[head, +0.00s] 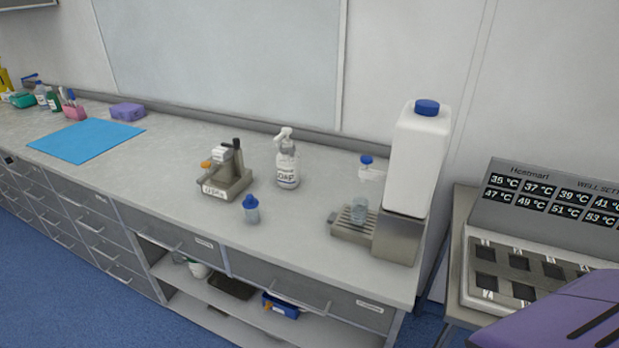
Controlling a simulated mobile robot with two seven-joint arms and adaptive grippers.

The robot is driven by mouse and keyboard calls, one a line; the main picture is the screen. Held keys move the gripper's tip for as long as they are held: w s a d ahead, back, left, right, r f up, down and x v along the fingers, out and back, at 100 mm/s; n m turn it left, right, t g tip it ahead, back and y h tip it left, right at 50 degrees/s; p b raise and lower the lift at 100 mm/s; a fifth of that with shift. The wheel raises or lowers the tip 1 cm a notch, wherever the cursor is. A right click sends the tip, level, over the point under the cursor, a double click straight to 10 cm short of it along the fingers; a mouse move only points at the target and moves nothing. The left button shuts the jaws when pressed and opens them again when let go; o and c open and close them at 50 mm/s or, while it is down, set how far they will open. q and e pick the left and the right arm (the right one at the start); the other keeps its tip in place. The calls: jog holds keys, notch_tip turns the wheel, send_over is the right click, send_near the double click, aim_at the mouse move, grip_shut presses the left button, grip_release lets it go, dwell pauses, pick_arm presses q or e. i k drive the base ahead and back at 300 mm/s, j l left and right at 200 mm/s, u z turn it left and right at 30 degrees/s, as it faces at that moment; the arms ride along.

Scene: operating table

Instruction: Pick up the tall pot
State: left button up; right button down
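No object is plainly marked as the tall pot, and I cannot tell which one it is. A small translucent container with a blue top (252,212) stands upright near the counter's front edge. A clear cup (359,212) stands on the drip tray of a white dispenser (415,160) with a blue cap. A small white pot-like thing (198,269) is partly hidden on the open shelf below the counter. Neither of my grippers is in view.
A soap spray bottle (287,164) and a small grey device (226,172) stand mid-counter. A blue mat (86,140) and purple box (128,111) lie to the left. A heater unit (535,255) is at right. The counter (160,165) between mat and device is clear.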

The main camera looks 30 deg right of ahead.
aim_at(359, 204)
jog(key=z, duration=0.4)
jog(key=k+j+z, duration=0.1)
jog(key=z, duration=0.7)
jog(key=k+z, duration=0.15)
jog(key=z, duration=0.25)
